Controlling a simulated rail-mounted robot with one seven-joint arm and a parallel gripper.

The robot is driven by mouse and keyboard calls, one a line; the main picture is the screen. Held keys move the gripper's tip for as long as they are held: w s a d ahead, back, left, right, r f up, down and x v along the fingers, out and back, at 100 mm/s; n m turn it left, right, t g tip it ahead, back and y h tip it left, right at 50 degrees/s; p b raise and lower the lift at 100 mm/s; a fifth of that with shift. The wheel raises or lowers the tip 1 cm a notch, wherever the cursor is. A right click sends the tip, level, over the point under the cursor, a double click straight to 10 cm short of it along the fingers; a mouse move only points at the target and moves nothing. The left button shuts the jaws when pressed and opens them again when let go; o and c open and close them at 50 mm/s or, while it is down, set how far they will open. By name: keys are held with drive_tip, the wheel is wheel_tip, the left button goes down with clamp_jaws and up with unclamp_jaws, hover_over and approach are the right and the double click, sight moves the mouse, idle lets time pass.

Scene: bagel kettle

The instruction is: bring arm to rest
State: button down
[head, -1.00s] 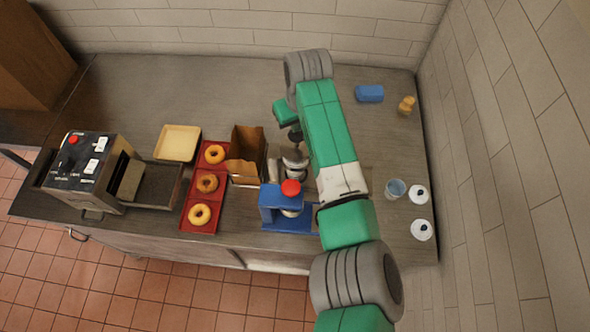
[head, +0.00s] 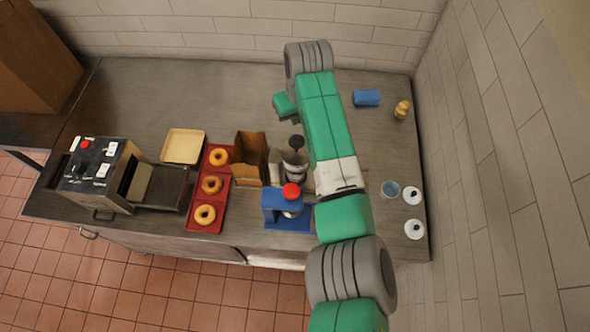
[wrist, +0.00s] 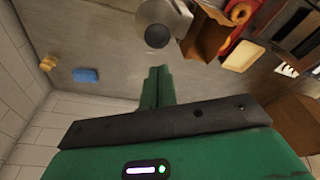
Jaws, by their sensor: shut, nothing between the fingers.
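My arm, green with grey joints, reaches over the right part of the counter. In the wrist view my gripper (wrist: 157,75) has its two green fingers pressed together with nothing between them. A metal kettle with a black knob (wrist: 165,18) stands just beyond the fingertips in that view, apart from them as far as I can tell. In the head view the kettle (head: 294,162) stands left of my forearm, behind a blue device with a red knob (head: 291,190).
A red tray (head: 209,220) with three bagels, a brown paper bag (head: 250,157), a cream plate (head: 182,146) and a toaster-like machine (head: 96,172) stand left. A blue item (head: 366,98), a wooden item (head: 401,109), a glass (head: 390,190) and two white lidded pots stand right. Back-left counter is clear.

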drive_tip(key=shift+f, duration=0.1)
idle(0.3)
drive_tip(key=w+a+r+t+y+p, duration=0.1)
drive_tip(key=w+a+r+t+y, duration=0.15)
drive_tip(key=a+r+t, duration=0.6)
wheel_tip(320, 180, up, 19)
drive_tip(key=s+a+t+p, duration=0.1)
drive_tip(key=s+a+t, duration=0.1)
drive_tip(key=t, duration=0.1)
drive_tip(key=s+d+r+m+t+h, duration=0.1)
drive_tip(key=s+d+r+t, duration=0.2)
drive_tip(key=s+r, duration=0.5)
drive_tip(key=s+d+r+m+t+h+p, duration=0.1)
drive_tip(key=s+d+r+m+t, duration=0.1)
drive_tip(key=s+r, duration=0.6)
drive_tip(key=s+d+r+m+t+h, duration=0.1)
drive_tip(key=s+d+r+m+t, duration=0.1)
drive_tip(key=s+d+r+t, duration=0.3)
drive_tip(key=s+r+t, duration=0.1)
drive_tip(key=s+r, duration=0.2)
drive_tip(key=shift+s+r+p, duration=0.25)
drive_tip(key=shift+p, duration=0.1)
drive_tip(key=shift+t, duration=0.25)
